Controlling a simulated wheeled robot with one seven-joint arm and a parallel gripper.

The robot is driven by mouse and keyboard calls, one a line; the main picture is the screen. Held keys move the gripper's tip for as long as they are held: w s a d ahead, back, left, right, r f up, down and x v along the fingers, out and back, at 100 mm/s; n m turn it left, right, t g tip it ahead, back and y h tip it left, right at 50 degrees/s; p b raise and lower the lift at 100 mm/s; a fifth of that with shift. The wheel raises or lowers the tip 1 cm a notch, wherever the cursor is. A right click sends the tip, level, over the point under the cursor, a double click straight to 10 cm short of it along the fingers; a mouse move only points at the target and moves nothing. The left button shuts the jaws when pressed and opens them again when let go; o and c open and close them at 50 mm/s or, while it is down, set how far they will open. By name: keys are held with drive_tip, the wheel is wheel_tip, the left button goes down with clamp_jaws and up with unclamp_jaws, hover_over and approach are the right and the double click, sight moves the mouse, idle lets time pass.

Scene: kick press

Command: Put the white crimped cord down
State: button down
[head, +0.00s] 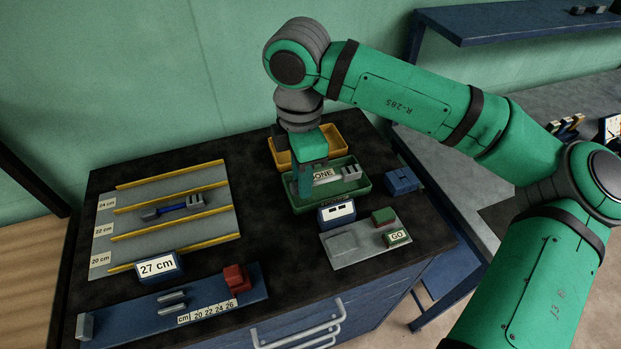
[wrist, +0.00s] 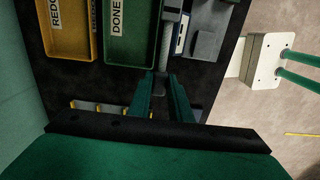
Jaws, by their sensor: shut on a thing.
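My gripper (head: 305,189) is over the left part of the green tray (head: 291,204) labelled DONE. In the head view the cord's grey end piece (head: 350,172) shows at the right of the tray. The fingers hide the other end. I cannot tell whether the cord touches the tray. The green tray (wrist: 116,58) also shows in the wrist view.
A yellow tray (head: 349,131) labelled REDO stands behind. A small display (head: 337,212) and a grey pad (head: 352,254) with a GO block are in front. A blue block (head: 402,181) is right. A blue-middled cord (head: 180,207) lies on the sorting board at left.

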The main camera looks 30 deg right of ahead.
drive_tip(key=w+d+f, duration=0.1)
drive_tip(key=w+f, duration=0.1)
drive_tip(key=w+d+f, duration=0.1)
drive_tip(key=d+f, duration=0.1)
drive_tip(key=w+d+f, duration=0.1)
drive_tip(key=w+f, duration=0.1)
drive_tip(key=shift+w+d+f, duration=0.25)
drive_tip(key=shift+w+f, duration=0.1)
drive_tip(key=shift+f, duration=0.05)
drive_tip(key=shift+w+d+f, duration=0.1)
drive_tip(key=shift+w+f, duration=0.05)
drive_tip(key=shift+f, duration=0.75)
drive_tip(key=shift+w+d+f, duration=0.1)
drive_tip(key=shift+f, duration=0.8)
drive_tip(key=shift+f, duration=0.15)
drive_tip(key=c, duration=1.6)
unclamp_jaws()
drive_tip(key=shift+r, duration=6.15)
drive_tip(key=shift+a, duration=0.1)
